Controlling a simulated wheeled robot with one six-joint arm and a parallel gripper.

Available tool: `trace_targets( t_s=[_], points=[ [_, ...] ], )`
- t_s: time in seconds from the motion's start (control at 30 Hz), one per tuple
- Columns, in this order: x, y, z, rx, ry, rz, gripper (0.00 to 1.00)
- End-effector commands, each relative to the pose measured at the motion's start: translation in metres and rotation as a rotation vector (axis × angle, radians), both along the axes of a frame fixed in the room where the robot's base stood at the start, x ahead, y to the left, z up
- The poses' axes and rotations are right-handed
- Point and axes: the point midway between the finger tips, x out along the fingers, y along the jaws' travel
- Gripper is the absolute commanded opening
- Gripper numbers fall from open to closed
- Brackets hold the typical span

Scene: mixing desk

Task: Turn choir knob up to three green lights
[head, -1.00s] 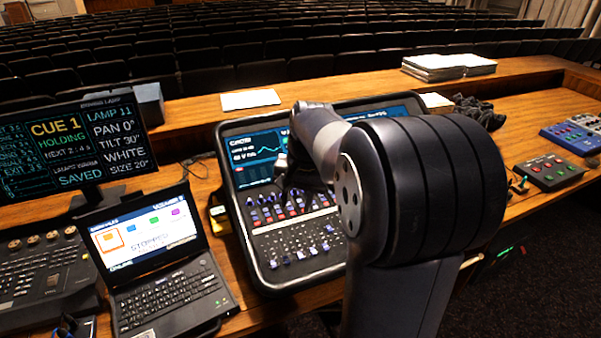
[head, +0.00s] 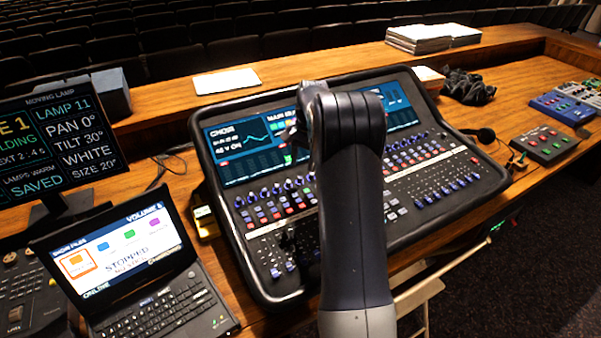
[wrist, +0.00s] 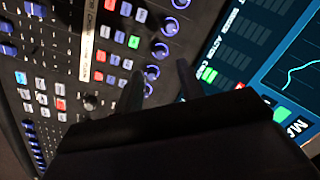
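The mixing desk (head: 412,212) has a row of dark knobs with blue-purple rings below its screens. The left screen (head: 240,150) reads CHOIR, with a blue curve. In the wrist view the knob row (wrist: 160,51) runs down the picture. My gripper (wrist: 161,75) shows two dark fingers, apart, over this row beside the screen edge. A ringed knob (wrist: 152,73) shows between the fingertips; I see no grip on it. Which knob is choir's is not readable. A green block (wrist: 208,75) shows on the screen.
A laptop (head: 160,270) and a monitor (head: 60,150) stand at left. White paper (head: 225,81) lies behind the desk. Faders and coloured buttons fill the desk's front.

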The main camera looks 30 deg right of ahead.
Motion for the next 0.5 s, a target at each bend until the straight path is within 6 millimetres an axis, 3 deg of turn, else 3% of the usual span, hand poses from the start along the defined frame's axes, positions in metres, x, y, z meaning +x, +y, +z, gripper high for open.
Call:
trace_targets(
  t_s=[0.2, 0.5],
  points=[
    [0.003, 0.003, -0.038, 0.001, 0.002, 0.0, 0.37],
    [0.005, 0.005, -0.059, 0.0, 0.0, 0.001, 0.37]
  ],
)
